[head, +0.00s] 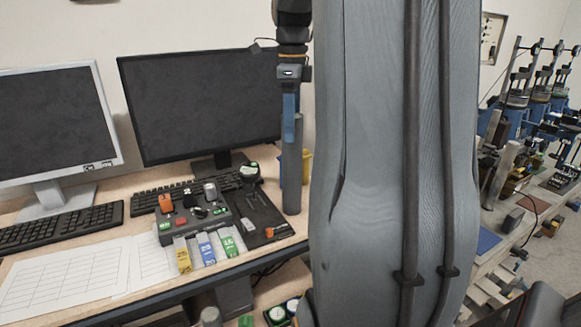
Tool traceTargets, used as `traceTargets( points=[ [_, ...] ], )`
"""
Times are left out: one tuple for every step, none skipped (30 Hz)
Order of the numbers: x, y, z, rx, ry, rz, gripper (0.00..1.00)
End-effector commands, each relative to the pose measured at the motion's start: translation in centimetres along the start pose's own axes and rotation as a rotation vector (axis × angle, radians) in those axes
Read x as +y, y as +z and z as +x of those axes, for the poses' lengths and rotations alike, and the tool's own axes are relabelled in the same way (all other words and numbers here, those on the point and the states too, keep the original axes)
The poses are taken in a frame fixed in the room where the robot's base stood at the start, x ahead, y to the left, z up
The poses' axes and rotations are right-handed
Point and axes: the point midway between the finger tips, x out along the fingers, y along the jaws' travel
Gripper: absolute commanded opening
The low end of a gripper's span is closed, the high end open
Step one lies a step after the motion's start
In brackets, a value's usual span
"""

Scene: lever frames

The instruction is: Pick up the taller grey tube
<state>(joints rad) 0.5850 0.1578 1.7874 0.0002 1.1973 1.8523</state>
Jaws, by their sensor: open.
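A tall grey tube (292,185) stands upright near the right edge of the desk, just left of my arm. My gripper (289,138) points down at its upper part. One blue finger overlaps the tube's front in the picture; the other finger is hidden. The gripper is open, and I cannot tell whether the finger touches the tube. The top of a shorter-looking grey cylinder (210,316) shows at the bottom edge; its lower part is cut off.
A control box (195,215), a black tray (262,222) and coloured tags (205,248) lie left of the tube. A yellow container (306,166) is behind it. Monitors (200,105) stand at the back. My arm hides the middle right. A cluttered bench (520,225) stands at right.

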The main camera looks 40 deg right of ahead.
Motion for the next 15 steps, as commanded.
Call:
traceTargets(
  points=[
    [0.0,0.0,0.4,0.001,0.002,-0.001,0.63],
    [0.0,0.0,0.8,0.001,0.003,-0.001,0.63],
    [-0.1,0.0,1.4,0.001,0.004,-0.001,0.63],
    [-0.1,0.0,1.9,0.002,0.005,-0.002,0.63],
    [-0.2,0.0,2.3,0.001,0.004,-0.002,0.63],
    [-0.3,0.1,2.9,0.001,0.003,-0.002,0.63],
    [-0.3,0.1,3.3,0.001,0.002,-0.002,0.63],
    [-0.2,0.1,3.7,0.001,0.003,-0.002,0.63],
    [-0.3,0.1,4.1,0.001,0.002,-0.002,0.63],
    [-0.3,0.1,4.3,0.000,0.001,-0.002,0.63],
    [-0.3,0.1,4.5,0.000,0.000,-0.002,0.63],
    [-0.3,0.1,4.6,0.000,0.000,-0.002,0.63],
    [-0.3,0.1,4.7,0.000,0.000,-0.002,0.63],
    [-0.3,0.1,4.7,0.000,-0.001,-0.002,0.63],
    [-0.3,0.1,4.7,0.000,-0.001,-0.002,0.63]
  ],
)
